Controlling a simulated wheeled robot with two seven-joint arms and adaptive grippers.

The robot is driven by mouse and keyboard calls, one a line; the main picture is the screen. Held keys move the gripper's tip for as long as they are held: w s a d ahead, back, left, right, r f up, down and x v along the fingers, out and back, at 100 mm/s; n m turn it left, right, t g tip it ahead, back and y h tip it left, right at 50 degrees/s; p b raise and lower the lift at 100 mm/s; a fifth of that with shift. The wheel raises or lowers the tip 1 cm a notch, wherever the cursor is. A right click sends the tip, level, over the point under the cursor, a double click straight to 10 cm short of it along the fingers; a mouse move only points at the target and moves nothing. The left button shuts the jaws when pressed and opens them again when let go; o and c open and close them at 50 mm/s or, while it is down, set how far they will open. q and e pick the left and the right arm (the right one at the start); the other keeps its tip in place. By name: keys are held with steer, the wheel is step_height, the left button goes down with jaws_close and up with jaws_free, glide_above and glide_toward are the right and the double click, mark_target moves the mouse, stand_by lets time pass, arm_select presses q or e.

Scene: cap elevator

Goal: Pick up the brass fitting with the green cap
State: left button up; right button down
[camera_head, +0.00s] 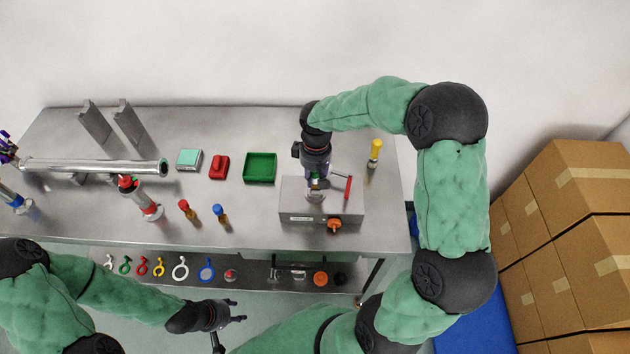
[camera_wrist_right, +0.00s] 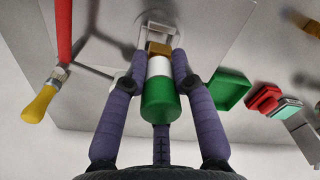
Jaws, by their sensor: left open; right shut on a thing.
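The brass fitting with the green cap shows in the right wrist view, its green cap (camera_wrist_right: 160,98) toward me and its brass part (camera_wrist_right: 159,48) at the far end, with a white band between. My right gripper (camera_wrist_right: 160,70) is shut on it, with dark purple fingers on both sides. In the head view my right gripper (camera_head: 316,182) points down over the grey metal box (camera_head: 300,212), and mostly hides the fitting. Whether the fitting touches the box's holder (camera_wrist_right: 158,30) is unclear. My left gripper (camera_head: 235,312) is open and empty, in front of the table.
A red-handled lever (camera_head: 348,188) and an orange knob (camera_head: 334,225) are on the box. A green tray (camera_head: 260,168), red-capped (camera_head: 185,208) and blue-capped (camera_head: 220,213) fittings stand left. Cardboard boxes (camera_head: 572,190) are stacked at right.

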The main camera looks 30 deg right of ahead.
steer(key=s+a+r, duration=0.9)
steer(key=s, duration=0.1)
steer(key=shift+s+r, duration=0.35)
